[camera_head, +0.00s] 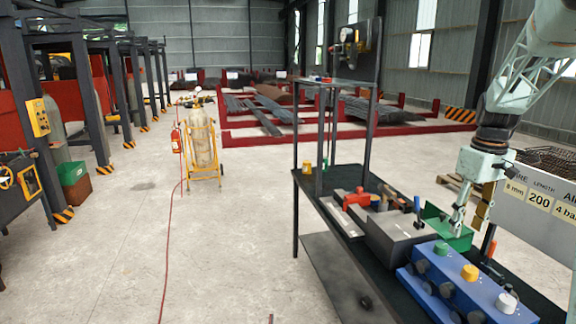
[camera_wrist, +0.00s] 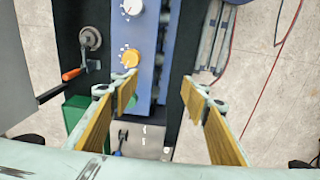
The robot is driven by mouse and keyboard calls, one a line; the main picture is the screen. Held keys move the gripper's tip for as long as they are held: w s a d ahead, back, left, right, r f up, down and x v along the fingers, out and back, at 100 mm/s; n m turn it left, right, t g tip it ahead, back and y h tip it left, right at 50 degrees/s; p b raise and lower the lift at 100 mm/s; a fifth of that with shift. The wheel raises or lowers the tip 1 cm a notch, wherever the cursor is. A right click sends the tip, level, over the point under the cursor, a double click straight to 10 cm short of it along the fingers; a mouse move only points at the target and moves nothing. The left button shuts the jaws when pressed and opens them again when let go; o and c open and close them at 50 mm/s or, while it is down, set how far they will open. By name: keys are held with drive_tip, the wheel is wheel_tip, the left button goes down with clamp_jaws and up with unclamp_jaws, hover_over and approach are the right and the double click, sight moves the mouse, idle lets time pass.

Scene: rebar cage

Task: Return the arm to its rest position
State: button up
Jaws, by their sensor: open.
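My gripper (camera_head: 468,222) hangs from the arm at the right of the head view, above the workbench. In the wrist view my gripper (camera_wrist: 158,95) shows two fingers with tan pads spread wide apart. Nothing is between them. Below and ahead of the fingers lies a blue box with knobs (camera_wrist: 147,50), which also shows in the head view (camera_head: 450,290). The fingers look apart from it, though the exact height is hard to tell. The upper arm reaches out of the picture at the top right.
The dark workbench (camera_head: 312,185) carries a grey box (camera_head: 395,235), a green bin (camera_head: 440,222) and small tools. A tall frame rises at its back. A sign board (camera_head: 545,205) stands to the right. A yellow gas cylinder cart (camera_head: 202,145) stands on open floor.

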drive_tip(key=s+a+r+t+b, duration=0.1)
drive_tip(key=s+a+r, duration=0.3)
drive_tip(key=s+a, duration=0.25)
drive_tip(key=s+a+r+m+b, duration=0.1)
drive_tip(key=s+a+r, duration=0.35)
drive_tip(key=a, duration=0.35)
drive_tip(key=s+a+r+t+b, duration=0.1)
drive_tip(key=s+a+r, duration=0.2)
drive_tip(key=s+a, duration=0.4)
drive_tip(key=s+a+f+b, duration=0.1)
drive_tip(key=s+a, duration=0.3)
drive_tip(key=s, duration=0.4)
drive_tip(key=s+a+f+t+b, duration=0.1)
drive_tip(key=s+a+f, duration=0.1)
drive_tip(key=s+a, duration=0.3)
drive_tip(key=s+a+f+m+b, duration=0.1)
drive_tip(key=s+a, duration=0.3)
drive_tip(key=s, duration=0.7)
drive_tip(key=shift+s+a+f, duration=0.2)
drive_tip(key=shift+a+f, duration=0.2)
drive_tip(key=shift+f, duration=0.15)
drive_tip(key=shift+d, duration=0.1)
